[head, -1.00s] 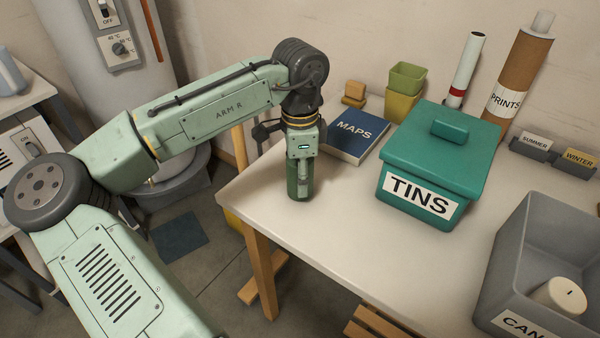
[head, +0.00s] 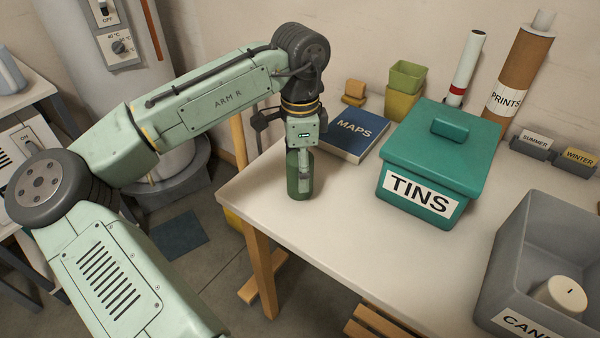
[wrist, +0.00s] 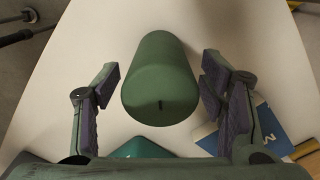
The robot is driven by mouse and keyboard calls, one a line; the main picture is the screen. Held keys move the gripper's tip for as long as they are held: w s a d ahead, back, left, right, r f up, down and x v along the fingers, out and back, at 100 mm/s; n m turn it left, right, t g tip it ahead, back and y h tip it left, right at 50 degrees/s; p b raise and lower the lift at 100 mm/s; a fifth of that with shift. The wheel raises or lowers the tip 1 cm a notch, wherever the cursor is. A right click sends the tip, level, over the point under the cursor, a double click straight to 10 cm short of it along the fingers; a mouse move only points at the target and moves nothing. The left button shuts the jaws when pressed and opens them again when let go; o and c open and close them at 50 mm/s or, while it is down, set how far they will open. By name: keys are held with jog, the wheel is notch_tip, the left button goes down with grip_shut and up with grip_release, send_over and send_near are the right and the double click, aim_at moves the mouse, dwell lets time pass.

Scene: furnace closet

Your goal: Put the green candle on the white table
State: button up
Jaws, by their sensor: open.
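The green candle (head: 299,176) stands upright on the white table (head: 345,215), near its left corner. My gripper (head: 303,160) is above the candle, pointing down, with its lower part around the candle's top in the head view. In the wrist view, the candle (wrist: 161,85) lies between the two open fingers of my gripper (wrist: 158,95), with a visible gap on each side. Its dark wick shows on the end facing the camera.
A blue MAPS book (head: 352,135) lies just behind and right of the candle. A teal TINS box (head: 430,165) stands further right. A grey bin (head: 530,240) holding a cream candle (head: 562,296) is at the front right. The table's front middle is clear.

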notch_tip(320, 180, up, 10)
dwell(0.3)
